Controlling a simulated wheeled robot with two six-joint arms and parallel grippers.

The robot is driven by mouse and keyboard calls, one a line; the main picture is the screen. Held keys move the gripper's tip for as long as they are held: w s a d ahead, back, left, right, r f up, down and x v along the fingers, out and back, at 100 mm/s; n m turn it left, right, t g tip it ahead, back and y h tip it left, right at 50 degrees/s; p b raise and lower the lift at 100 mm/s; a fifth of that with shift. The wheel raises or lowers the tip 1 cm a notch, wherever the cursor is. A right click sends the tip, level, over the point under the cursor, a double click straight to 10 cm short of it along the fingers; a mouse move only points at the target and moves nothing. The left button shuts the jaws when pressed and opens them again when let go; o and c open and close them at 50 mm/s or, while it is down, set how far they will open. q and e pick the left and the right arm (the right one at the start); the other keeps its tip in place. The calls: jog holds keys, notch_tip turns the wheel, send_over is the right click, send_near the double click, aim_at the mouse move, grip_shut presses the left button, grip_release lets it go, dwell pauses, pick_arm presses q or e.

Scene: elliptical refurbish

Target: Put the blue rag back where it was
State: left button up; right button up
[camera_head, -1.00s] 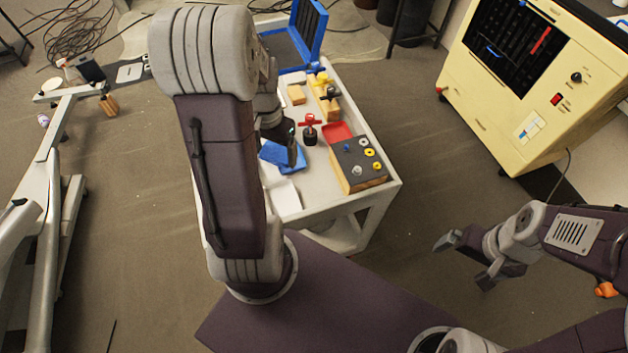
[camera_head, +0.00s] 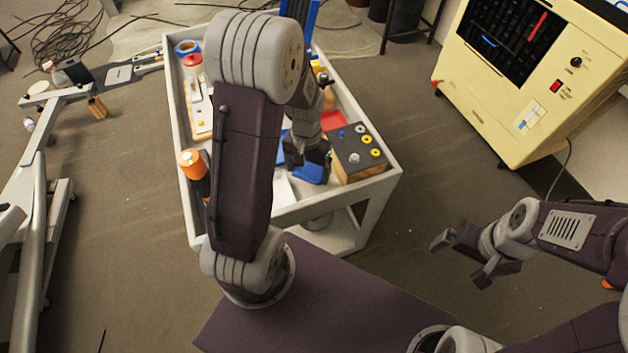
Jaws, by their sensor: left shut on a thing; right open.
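The blue rag (camera_head: 309,174) shows on the white cart (camera_head: 381,196), below my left gripper and to the left of the grey-topped box. My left gripper (camera_head: 308,160) points down over the cart and is shut on the rag. The fingertips and part of the rag are hidden by the gripper and arm, so I cannot tell whether the rag touches the cart top. My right gripper (camera_head: 462,258) is open and empty, out over the floor to the right of the cart.
A wooden box with a grey top and knobs (camera_head: 357,152) stands close right of the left gripper. A red tray (camera_head: 333,120) lies behind it. An orange-capped bottle (camera_head: 194,168) stands at the cart's left edge. A yellow cabinet (camera_head: 520,110) stands at the right.

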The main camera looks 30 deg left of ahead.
aim_at(314, 187)
pick_arm(q)
jog(key=shift+w+d+f, duration=0.3)
jog(key=shift+d+f, duration=0.2)
jog(key=shift+d, duration=0.3)
notch_tip(314, 187, down, 4)
jog(key=shift+r+b, duration=0.15)
jog(key=shift+b, duration=0.2)
jog(key=shift+f, duration=0.2)
